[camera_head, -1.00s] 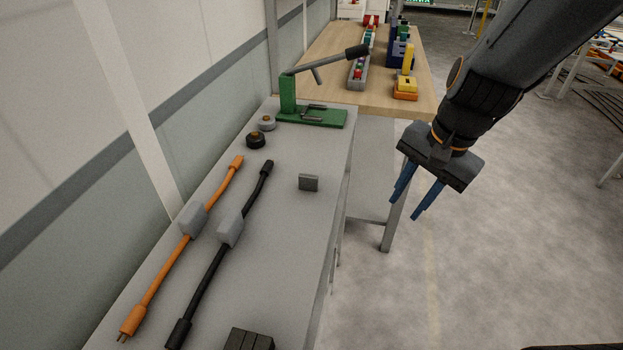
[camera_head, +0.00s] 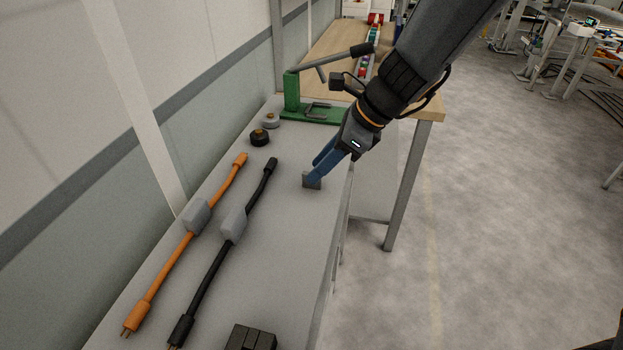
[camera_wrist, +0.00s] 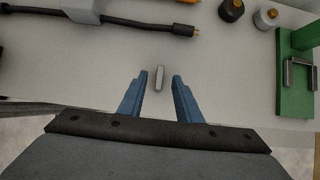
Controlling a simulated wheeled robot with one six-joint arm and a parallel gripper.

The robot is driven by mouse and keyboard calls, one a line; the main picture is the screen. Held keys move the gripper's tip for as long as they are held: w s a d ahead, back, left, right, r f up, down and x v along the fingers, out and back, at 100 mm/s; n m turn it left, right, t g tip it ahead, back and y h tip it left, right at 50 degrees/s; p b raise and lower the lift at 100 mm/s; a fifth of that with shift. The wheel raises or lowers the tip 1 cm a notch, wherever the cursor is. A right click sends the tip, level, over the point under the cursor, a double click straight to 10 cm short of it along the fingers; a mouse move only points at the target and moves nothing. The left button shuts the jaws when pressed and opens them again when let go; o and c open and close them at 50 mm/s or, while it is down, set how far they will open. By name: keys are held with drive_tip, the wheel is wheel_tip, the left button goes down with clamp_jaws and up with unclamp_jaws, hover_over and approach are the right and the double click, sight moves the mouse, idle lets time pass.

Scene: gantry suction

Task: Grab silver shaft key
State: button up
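The silver shaft key (camera_head: 311,180) is a small grey block standing on the grey table near its right edge. In the wrist view the key (camera_wrist: 159,79) shows as a narrow light bar between my two blue fingers, with a gap on either side. My gripper (camera_head: 316,174) reaches down from the upper right, and its fingertips overlap the key in the head view. My gripper (camera_wrist: 160,76) is open in the wrist view. Whether a finger touches the key cannot be told; part of the key is hidden behind the fingers in the head view.
An orange cable (camera_head: 165,275) and a black cable (camera_head: 207,278) lie left of the key. A green press (camera_head: 325,115), a black knob (camera_head: 260,138) and a grey knob (camera_head: 271,121) stand behind it. A dark block (camera_head: 250,338) sits at the front. The table around the key is clear.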

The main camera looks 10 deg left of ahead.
drive_tip(key=shift+x, duration=1.85)
clamp_jaws()
drive_tip(key=shift+r, duration=0.1)
